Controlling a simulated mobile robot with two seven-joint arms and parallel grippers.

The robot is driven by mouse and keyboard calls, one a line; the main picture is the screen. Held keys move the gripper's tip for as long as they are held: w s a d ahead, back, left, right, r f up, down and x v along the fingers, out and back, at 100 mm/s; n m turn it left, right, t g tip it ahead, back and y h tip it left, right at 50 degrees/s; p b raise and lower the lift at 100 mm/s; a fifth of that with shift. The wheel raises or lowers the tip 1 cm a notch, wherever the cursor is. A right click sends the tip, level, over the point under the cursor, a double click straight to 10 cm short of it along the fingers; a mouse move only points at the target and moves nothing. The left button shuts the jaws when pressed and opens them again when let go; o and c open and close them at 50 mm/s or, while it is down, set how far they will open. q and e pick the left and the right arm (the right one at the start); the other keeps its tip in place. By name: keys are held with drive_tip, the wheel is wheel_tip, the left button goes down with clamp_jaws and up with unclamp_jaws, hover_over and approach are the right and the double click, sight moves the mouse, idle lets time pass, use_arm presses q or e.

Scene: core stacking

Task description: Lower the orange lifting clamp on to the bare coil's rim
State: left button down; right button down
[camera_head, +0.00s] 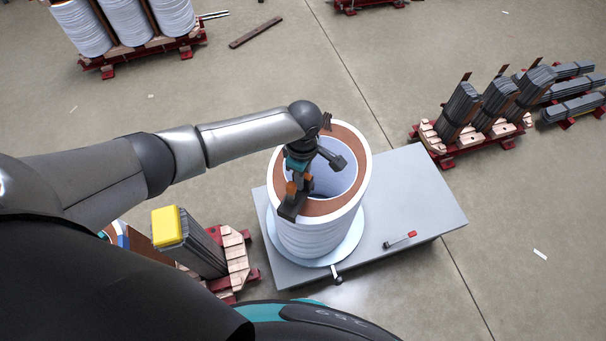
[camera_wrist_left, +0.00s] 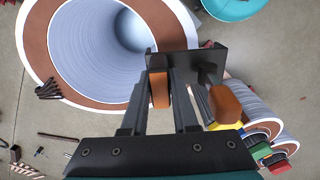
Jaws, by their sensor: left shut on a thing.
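The bare coil (camera_head: 312,238) stands upright on a pale round disc (camera_head: 345,248) on a grey table (camera_head: 420,190). It is white outside with a brown ring on its rim (camera_head: 352,148); the rim also shows in the left wrist view (camera_wrist_left: 38,42). My left gripper (camera_wrist_left: 160,85) is shut on the lifting clamp, a dark bracket (camera_wrist_left: 205,57) with orange parts (camera_wrist_left: 225,104). In the head view the clamp (camera_head: 290,207) overlaps the coil's near-left rim. I cannot tell whether it touches the rim. My right gripper is out of view.
Dark prongs (camera_wrist_left: 48,90) sit at the coil's rim. A yellow-topped grey stack (camera_head: 205,250) stands on a pallet left of the table. More cores (camera_head: 497,100) are at the right. The table's right side is mostly clear.

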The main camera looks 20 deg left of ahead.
use_arm(q)
drive_tip(key=shift+f, duration=0.25)
drive_tip(key=shift+f+b, duration=0.45)
drive_tip(key=shift+f, duration=0.2)
drive_tip(key=shift+p, duration=0.4)
idle(0.5)
drive_tip(key=shift+f, duration=0.15)
idle(0.5)
drive_tip(key=shift+f+b, duration=0.75)
drive_tip(key=shift+f, duration=0.3)
drive_tip(key=shift+f, duration=0.35)
drive_tip(key=shift+f+b, duration=0.6)
drive_tip(key=c, duration=0.6)
unclamp_jaws()
